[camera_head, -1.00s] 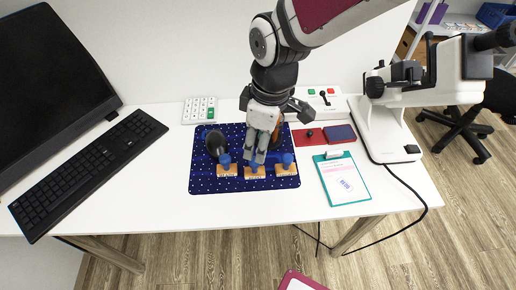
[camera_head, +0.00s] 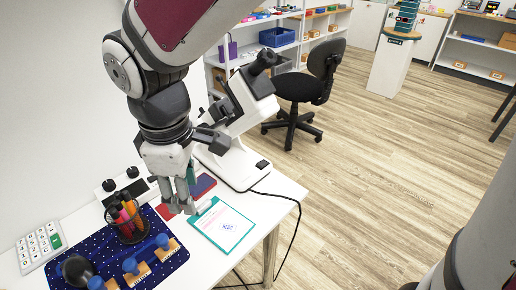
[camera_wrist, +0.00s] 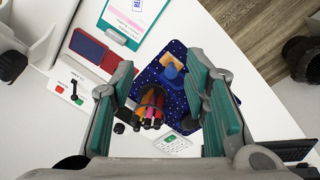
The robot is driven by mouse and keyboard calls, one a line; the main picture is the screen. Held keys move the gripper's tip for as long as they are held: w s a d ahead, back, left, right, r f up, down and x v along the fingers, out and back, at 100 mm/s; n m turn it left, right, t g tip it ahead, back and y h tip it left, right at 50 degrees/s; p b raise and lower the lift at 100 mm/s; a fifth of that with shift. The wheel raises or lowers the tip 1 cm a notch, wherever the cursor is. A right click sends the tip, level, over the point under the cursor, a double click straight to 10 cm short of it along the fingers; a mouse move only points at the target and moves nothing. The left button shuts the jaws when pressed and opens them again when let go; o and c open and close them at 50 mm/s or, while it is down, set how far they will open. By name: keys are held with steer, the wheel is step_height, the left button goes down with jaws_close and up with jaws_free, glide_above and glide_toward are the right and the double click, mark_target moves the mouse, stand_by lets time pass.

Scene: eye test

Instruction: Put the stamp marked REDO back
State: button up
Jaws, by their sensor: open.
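Three stamps with blue handles and wooden bases stand in a row on a dark blue dotted mat (camera_head: 183,262): a right one (camera_head: 163,243), a middle one (camera_head: 133,269) and a left one (camera_head: 96,283), partly cut off by the frame. Their markings are too small to read. My gripper (camera_head: 180,207) is open and empty, above the table between the mat and the clipboard. In the wrist view one stamp (camera_wrist: 171,73) shows beyond the open fingers (camera_wrist: 160,85); the right finger hides part of the mat (camera_wrist: 150,72).
A pen cup (camera_head: 127,222) stands on the mat near my gripper. A teal clipboard (camera_head: 236,240) with a blue-printed paper, a red and blue ink pad (camera_head: 202,185) and a microscope (camera_head: 235,160) are to the right. A keypad (camera_head: 40,245) lies left.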

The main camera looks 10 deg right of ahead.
steer(key=s+d+r+m, duration=0.3)
steer(key=d+m, duration=0.1)
steer(key=d, duration=0.4)
steer(key=s+d+r+m, duration=0.3)
steer(key=d+m, duration=0.1)
steer(key=d, duration=0.4)
steer(key=s+d+m+t, duration=0.1)
steer(key=s+d+m, duration=0.6)
steer(key=s, duration=0.2)
steer(key=shift+s+d+f, duration=0.25)
steer(key=shift+d, duration=0.15)
steer(key=shift+r, duration=0.1)
step_height(320, 180, up, 10)
steer(key=t+p, duration=0.2)
steer(key=p, duration=0.7)
steer(key=shift+d, duration=0.15)
